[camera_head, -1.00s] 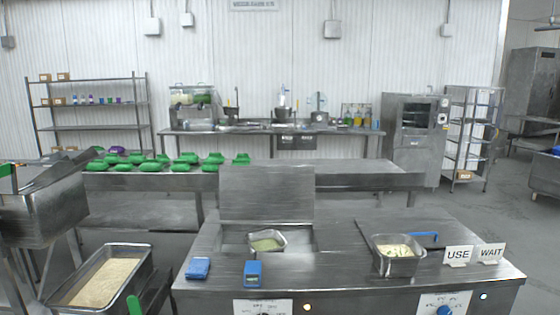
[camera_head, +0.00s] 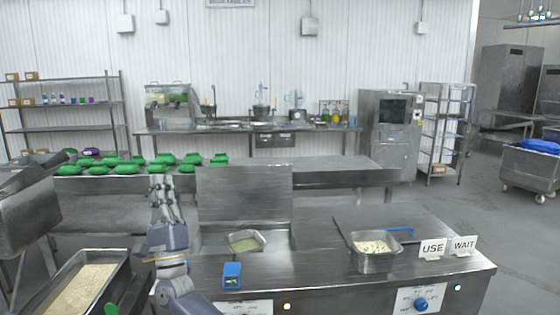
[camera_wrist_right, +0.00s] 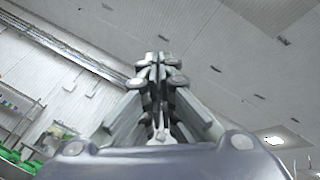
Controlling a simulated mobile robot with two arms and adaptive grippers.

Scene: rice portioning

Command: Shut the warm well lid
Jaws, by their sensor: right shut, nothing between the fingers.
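The warm well lid (camera_head: 244,193) stands upright, hinged open at the back of the left well on the steel counter. The warm well (camera_head: 213,238) below it is open, and a small steel pan (camera_head: 247,242) with greenish food sits in it. My right gripper (camera_head: 160,180) points up, shut and empty, left of the raised lid and apart from it. In the right wrist view its closed fingers (camera_wrist_right: 158,62) point at the ceiling with nothing between them. My left gripper is not in view.
A blue device (camera_head: 232,275) lies on the counter's front edge. A steel pan of pale food (camera_head: 374,260) stands on the right, near the USE sign (camera_head: 432,248) and WAIT sign (camera_head: 464,245). A rice pan (camera_head: 92,285) is at lower left.

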